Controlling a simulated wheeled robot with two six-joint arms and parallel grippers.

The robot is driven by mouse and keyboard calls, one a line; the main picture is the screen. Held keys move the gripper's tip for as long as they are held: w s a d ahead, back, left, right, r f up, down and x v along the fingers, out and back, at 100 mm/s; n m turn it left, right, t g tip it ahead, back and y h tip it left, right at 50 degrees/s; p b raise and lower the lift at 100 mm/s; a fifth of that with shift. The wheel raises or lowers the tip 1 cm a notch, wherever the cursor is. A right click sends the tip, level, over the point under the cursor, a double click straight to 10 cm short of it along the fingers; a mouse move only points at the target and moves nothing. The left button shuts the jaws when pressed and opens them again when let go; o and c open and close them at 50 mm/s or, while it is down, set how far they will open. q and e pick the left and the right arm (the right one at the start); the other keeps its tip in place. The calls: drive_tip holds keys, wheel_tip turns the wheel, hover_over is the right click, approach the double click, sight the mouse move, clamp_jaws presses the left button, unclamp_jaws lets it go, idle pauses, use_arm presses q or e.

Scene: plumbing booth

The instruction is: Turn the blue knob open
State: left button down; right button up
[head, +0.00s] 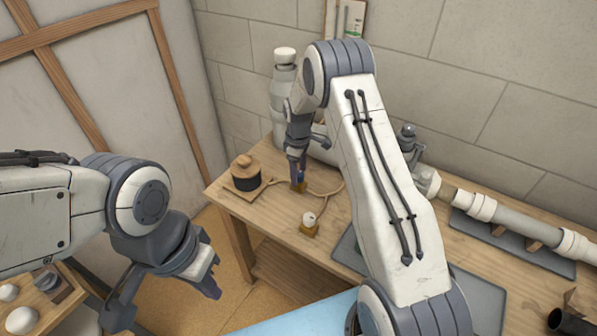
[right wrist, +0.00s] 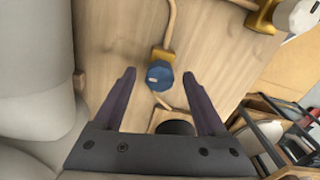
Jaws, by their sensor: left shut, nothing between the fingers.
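The blue knob (right wrist: 160,78) sits on a brass valve fitting (right wrist: 162,54) with a copper-coloured pipe. In the head view the blue knob (head: 300,178) is small and partly hidden under my right gripper (head: 297,167). In the right wrist view my right gripper (right wrist: 158,75) is open, with one finger on each side of the knob and a visible gap to both. My left gripper (head: 165,292) is shut and empty, low at the left, away from the bench and the knob.
A white knob on a brass fitting (head: 309,220) stands nearer on the bench. A dark pot with a wooden lid (head: 246,178) is left of the blue knob. A white bottle-shaped fitting (head: 284,95) stands behind. A grey pipe (head: 520,222) runs along the right.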

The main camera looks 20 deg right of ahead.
sight(299, 174)
wheel_tip(299, 174, up, 10)
drive_tip(key=b, duration=0.1)
drive_tip(key=shift+r, duration=0.25)
drive_tip(key=shift+s+a, duration=0.1)
drive_tip(key=shift+a, duration=0.05)
idle(0.4)
drive_tip(key=s+a+r, duration=0.4)
drive_tip(key=s+a, duration=0.3)
drive_tip(key=a, duration=0.1)
drive_tip(key=s+a+r, duration=0.5)
drive_tip(key=s+a, duration=0.2)
drive_tip(key=s, duration=0.1)
drive_tip(key=s+a+m+y, duration=0.1)
drive_tip(key=s+a+m, duration=0.1)
drive_tip(key=s, duration=1.9)
drive_tip(key=shift+s+a, duration=0.2)
